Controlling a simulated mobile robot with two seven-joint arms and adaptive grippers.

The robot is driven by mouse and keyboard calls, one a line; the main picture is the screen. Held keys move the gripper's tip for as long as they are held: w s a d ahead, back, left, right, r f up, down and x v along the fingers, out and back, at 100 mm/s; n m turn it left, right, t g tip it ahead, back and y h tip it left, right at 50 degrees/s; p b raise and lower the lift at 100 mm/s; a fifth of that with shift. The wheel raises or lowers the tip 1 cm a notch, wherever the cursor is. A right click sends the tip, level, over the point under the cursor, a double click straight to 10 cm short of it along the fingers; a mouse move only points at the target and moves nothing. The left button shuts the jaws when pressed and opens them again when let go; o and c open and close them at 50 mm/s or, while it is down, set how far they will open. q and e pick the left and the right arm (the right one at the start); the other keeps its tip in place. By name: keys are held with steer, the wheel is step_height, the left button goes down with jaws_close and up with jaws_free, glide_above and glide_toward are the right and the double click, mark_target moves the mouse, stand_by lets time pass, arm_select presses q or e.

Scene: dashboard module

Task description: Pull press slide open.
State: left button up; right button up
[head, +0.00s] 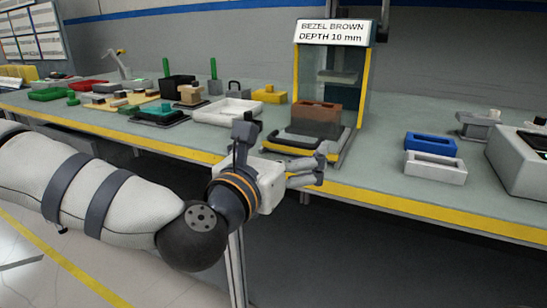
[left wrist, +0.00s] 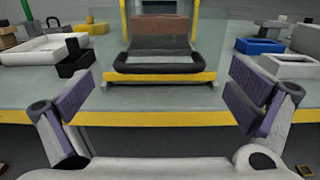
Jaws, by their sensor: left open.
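The press (head: 358,95) stands on the bench with clear panels, yellow edges and a sign reading "BEZEL BROWN DEPTH 10 mm". Its slide (head: 290,136) sits low at the front with a black handle (head: 286,148) and carries a brown block (head: 317,112). In the left wrist view the black handle (left wrist: 158,69) lies straight ahead, with the brown block (left wrist: 160,26) behind it. My left gripper (head: 322,170) is open and empty in front of the bench edge, near the handle and apart from it. Its two purple-padded fingers (left wrist: 158,98) stand wide on either side. My right gripper is not in view.
The yellow-edged bench (head: 430,205) runs across the view. A white tray (head: 228,112) stands left of the press, with several small parts farther left. A blue bin (head: 431,146) and a white bin (head: 435,168) sit to the right. Space in front of the bench is free.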

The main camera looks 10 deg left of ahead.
arm_select(q)
steer(key=v, duration=0.8)
steer(key=shift+s, duration=0.35)
steer(key=shift+a, duration=0.1)
steer(key=s+d+f+m+g+p, duration=0.2)
steer(key=s+f+m+g, duration=0.25)
steer(key=f, duration=0.35)
steer(key=s+d+f+m+g+p, duration=0.1)
steer(key=s+f+m+g+p, duration=0.2)
steer(key=f+m, duration=0.45)
steer(key=s+a+f+m+g, duration=0.3)
steer(key=s+f+m+g, duration=0.25)
steer(key=s+f, duration=0.65)
steer(key=s+a+f+m+g+y+p, duration=0.2)
steer(key=s+a+m, duration=0.5)
steer(key=s, duration=0.4)
steer(key=s+a+f+m+g+y+p, duration=0.1)
steer(key=s+a+m+g+y+p, duration=0.1)
steer(key=s+a+m, duration=0.5)
steer(key=s+a+g+y, duration=0.1)
steer(key=s+g, duration=0.1)
steer(key=s, duration=0.2)
steer(key=shift+s+f+g+y, duration=0.2)
steer(key=shift+f+g+y, duration=0.1)
steer(key=shift+f, duration=0.1)
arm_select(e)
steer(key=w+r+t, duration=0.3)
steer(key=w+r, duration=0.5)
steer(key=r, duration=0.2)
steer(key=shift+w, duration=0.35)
